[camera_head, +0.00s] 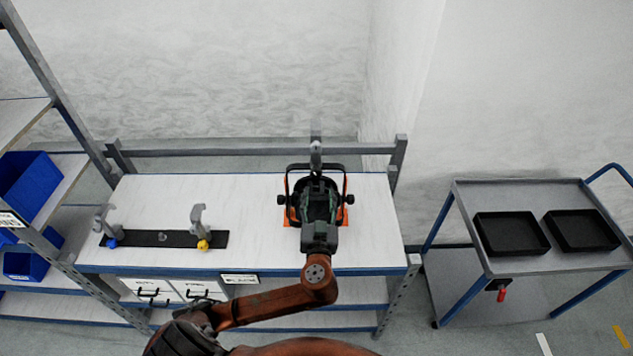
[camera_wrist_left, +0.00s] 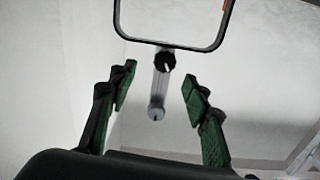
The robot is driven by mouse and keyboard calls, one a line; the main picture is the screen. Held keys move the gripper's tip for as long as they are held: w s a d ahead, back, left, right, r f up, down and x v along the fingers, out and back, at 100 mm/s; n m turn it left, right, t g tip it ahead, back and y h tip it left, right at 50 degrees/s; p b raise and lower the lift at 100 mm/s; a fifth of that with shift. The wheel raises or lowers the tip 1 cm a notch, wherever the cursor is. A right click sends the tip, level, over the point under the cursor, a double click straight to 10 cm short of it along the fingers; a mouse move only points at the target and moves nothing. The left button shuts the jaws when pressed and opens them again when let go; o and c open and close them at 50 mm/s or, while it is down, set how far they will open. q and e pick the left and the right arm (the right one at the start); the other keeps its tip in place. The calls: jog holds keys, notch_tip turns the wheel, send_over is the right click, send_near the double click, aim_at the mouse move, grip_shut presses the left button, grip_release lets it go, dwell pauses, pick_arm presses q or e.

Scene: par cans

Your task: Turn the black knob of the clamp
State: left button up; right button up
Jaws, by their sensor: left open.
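A par can (camera_head: 293,217) with a black yoke and orange parts is on the white worktable. The yoke (camera_wrist_left: 170,44) fills the top of the left wrist view. A grey clamp (camera_head: 316,150) rises behind the yoke, by the table's back rail; its grey arm (camera_wrist_left: 159,90) also shows in the left wrist view. The black knob (camera_wrist_left: 166,62) with a white mark sits just below the yoke bar there. My left gripper (camera_head: 319,190) is over the par can, open and empty. Its green-padded fingertips (camera_wrist_left: 160,74) are either side of the knob's line, apart from it.
A black strip (camera_head: 160,239) on the table's left carries two grey clamps, with a blue knob (camera_head: 112,243) and a yellow knob (camera_head: 203,245). A trolley (camera_head: 470,195) with two black trays stands right. Shelves with blue bins (camera_head: 27,185) stand left. The table between is clear.

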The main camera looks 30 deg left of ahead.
aim_at(316, 175)
pick_arm(q)
jog(key=shift+n, duration=0.4)
jog(key=p+x, duration=0.1)
jog(key=x, duration=0.7)
jog(key=shift+s+a+r+p, duration=0.15)
jog(key=shift+a+r+p, duration=0.05)
jog(key=shift+a+p, duration=0.2)
